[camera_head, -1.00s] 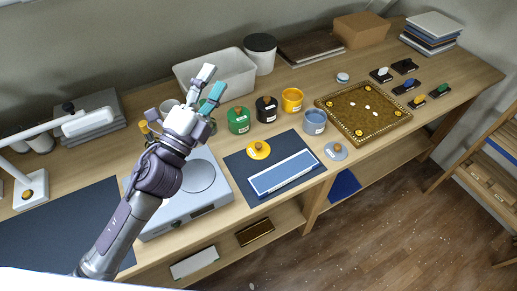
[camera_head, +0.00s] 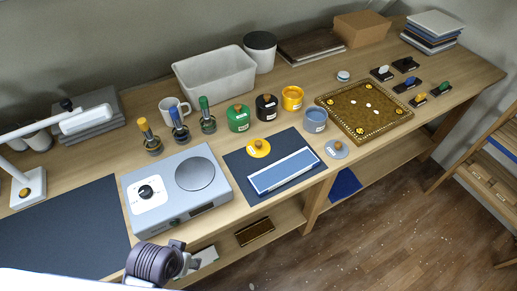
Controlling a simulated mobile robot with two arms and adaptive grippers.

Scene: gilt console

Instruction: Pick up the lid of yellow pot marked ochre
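The yellow pot (camera_head: 292,98) stands open on the wooden table, behind the blue-grey pot. A yellow lid (camera_head: 259,148) with an orange-brown knob lies on the dark mat, in front of the green pot; its label is too small to read. A grey-blue lid (camera_head: 336,149) with a similar knob lies near the table's front edge. My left gripper (camera_head: 183,262) is at the lower left, in front of the table edge and well away from the yellow lid. Its fingers are foreshortened, so its opening is unclear. My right gripper is out of view.
A green pot (camera_head: 238,118), a black pot (camera_head: 267,107) and the open blue-grey pot (camera_head: 314,121) stand around the yellow pot. A blue-and-white panel (camera_head: 284,171) lies beside the yellow lid. A grey hotplate (camera_head: 175,189) and several colour-topped bottles (camera_head: 179,124) are to the left.

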